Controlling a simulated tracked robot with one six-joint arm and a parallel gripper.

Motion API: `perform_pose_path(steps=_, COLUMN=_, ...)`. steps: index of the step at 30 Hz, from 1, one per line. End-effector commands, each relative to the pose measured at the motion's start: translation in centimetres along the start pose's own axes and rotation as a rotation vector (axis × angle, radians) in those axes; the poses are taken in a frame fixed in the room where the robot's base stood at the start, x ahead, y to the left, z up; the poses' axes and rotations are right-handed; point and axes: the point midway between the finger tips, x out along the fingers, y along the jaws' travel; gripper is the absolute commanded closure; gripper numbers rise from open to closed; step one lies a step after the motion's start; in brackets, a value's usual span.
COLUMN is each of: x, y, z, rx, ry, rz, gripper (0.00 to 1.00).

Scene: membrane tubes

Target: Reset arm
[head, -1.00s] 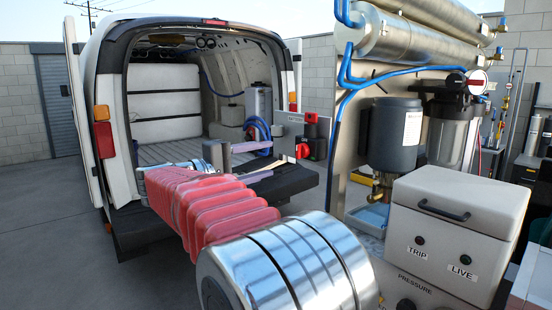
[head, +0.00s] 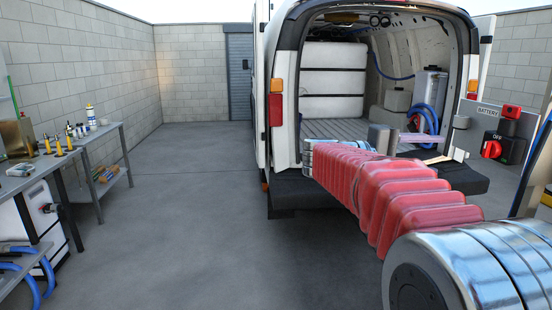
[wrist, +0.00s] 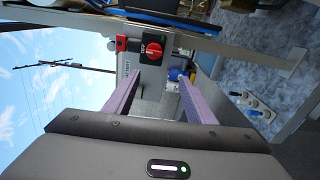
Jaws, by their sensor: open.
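My arm, with a red ribbed sleeve, reaches from the lower right of the head view toward the open back of the van. My gripper (head: 445,147) is at its far end, in front of the van's rear opening. In the wrist view, the two purple fingers of my gripper (wrist: 157,88) stand well apart, with nothing held between them. Beyond them is a panel with a red rotary battery switch (wrist: 153,50). The same switch (head: 491,149) shows to the right of my gripper in the head view, apart from the fingers.
The white van (head: 283,100) stands open at the centre right, its dark rear bumper (head: 300,190) below my arm. A workbench (head: 100,135) with bottles and tools stands along the left wall. Open concrete floor (head: 180,210) lies between the bench and the van.

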Motion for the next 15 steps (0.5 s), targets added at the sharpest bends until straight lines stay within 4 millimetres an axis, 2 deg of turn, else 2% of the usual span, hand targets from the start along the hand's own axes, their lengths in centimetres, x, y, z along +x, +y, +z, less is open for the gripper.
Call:
perform_pose_path(steps=2, x=0.0, y=-2.2, z=-0.5, rx=-0.027, ry=0.022, rz=-0.058, gripper=0.50)
perform_pose_path(steps=6, x=-0.6, y=-8.3, z=-0.6, rx=-0.087, ry=0.066, rz=-0.221, gripper=0.50)
perform_pose_path(steps=11, x=-2.5, y=-14.5, z=1.5, rx=-0.113, ry=0.115, rz=-0.437, gripper=0.50)
perform_pose_path(steps=15, x=-4.9, y=-18.9, z=4.0, rx=-0.103, ry=0.153, rz=-0.621, gripper=0.50)
